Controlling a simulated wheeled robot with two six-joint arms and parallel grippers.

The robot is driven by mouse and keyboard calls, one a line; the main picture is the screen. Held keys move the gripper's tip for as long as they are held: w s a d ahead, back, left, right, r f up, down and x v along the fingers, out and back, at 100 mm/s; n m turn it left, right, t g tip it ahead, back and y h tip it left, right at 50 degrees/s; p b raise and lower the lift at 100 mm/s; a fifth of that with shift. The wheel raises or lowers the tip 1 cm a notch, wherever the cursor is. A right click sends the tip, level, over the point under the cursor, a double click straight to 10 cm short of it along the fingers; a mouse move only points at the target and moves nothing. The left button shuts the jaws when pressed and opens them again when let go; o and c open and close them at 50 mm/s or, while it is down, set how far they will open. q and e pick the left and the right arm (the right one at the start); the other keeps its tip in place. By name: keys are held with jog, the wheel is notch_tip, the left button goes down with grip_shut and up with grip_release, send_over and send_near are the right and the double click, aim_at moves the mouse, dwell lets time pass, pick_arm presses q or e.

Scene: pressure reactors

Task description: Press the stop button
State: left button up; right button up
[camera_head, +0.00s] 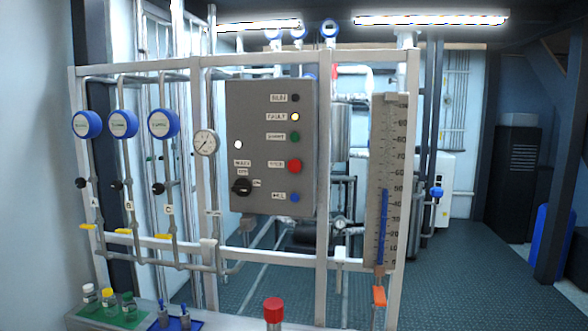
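A grey control panel (262,150) hangs on the white frame in the middle of the view. The red button (294,166) on its right side has a label beside it that looks like "STOP". Above it are a green button (295,137), a lit lamp (295,117) labelled "FAULT" and a dark lamp (295,98) labelled "RUN". A blue button (295,198) sits below. A black rotary switch (241,186) and a lit white lamp (238,144) are on the panel's left side. Neither of my grippers shows in the view.
Three blue round gauges (123,124) and yellow-handled valves (123,231) are on the left pipes. A level scale (383,180) stands to the right. A bench (215,322) in front holds small bottles (109,300) and a red-capped container (273,310).

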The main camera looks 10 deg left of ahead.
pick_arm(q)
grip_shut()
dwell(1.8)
